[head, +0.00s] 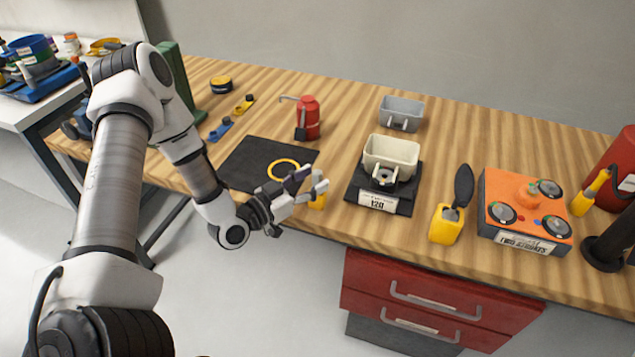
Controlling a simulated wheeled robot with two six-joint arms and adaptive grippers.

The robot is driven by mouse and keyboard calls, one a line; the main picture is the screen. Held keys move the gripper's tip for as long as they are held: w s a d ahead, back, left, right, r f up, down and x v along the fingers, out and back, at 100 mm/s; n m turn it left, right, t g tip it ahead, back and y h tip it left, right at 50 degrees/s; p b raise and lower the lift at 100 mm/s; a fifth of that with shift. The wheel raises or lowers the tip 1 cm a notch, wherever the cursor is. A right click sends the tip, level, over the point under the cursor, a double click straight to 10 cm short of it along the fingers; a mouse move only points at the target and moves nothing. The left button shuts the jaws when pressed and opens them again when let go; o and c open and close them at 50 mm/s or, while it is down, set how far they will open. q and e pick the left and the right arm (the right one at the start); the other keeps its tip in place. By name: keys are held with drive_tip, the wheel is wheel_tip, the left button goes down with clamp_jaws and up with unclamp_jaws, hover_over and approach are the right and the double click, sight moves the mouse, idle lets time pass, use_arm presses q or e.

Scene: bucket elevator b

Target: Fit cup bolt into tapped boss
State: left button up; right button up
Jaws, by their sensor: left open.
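A cream elevator cup (391,153) sits on a black stand (408,190) with a "120" label at the middle of the bench. A round grey boss (385,175) with a dark hole faces forward at the cup's front. My left gripper (311,183) is open at the bench's front edge, left of the stand. A small yellow item (318,201) shows just behind its fingertips; the fingers partly hide it, and I cannot tell whether they touch. I cannot make out the cup bolt. My right gripper is not in view.
A black mat (245,163) with a yellow ring (283,168) lies left of the stand. A grey bin (401,113) and red oil can (307,118) stand behind. A yellow holder (446,224) and orange box (524,211) stand right. Bare wood separates them.

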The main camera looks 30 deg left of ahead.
use_arm(q)
drive_tip(key=shift+x, duration=1.05)
drive_tip(key=shift+s, duration=0.1)
clamp_jaws()
drive_tip(key=shift+r, duration=0.1)
